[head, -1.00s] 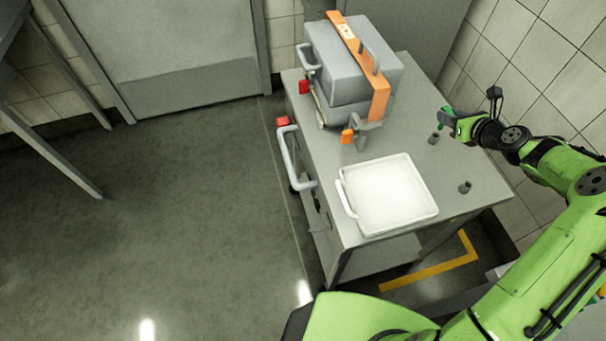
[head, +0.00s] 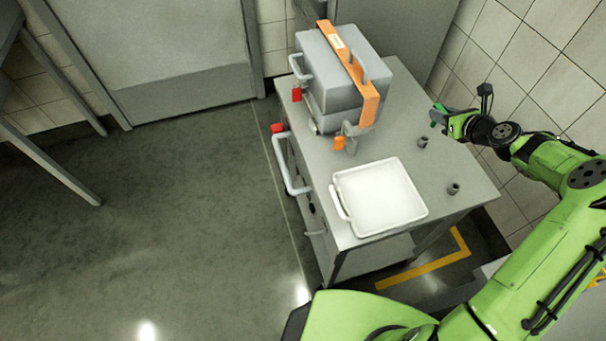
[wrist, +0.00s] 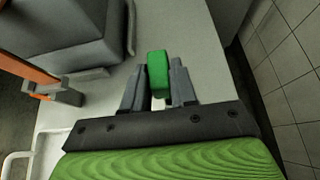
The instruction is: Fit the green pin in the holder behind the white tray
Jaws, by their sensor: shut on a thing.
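My gripper (head: 441,115) is shut on the green pin (head: 437,118). In the wrist view the pin (wrist: 158,75) stands between the two grey fingers (wrist: 158,92); its lower part is hidden. The gripper holds the pin in the air near the table's far right side. A small dark grey holder (head: 423,142) stands on the table behind and right of the white tray (head: 345,211), below and a little left of the pin in the head view. A second similar holder (head: 453,188) stands right of the tray. Part of the tray shows in the wrist view (wrist: 17,157).
A grey case with an orange band (head: 365,95) stands at the table's back left. A grey fitting with an orange part (head: 340,143) is in front of it. The grey table (head: 395,120) is clear between case and holders. A tiled wall (head: 545,70) is close on the right.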

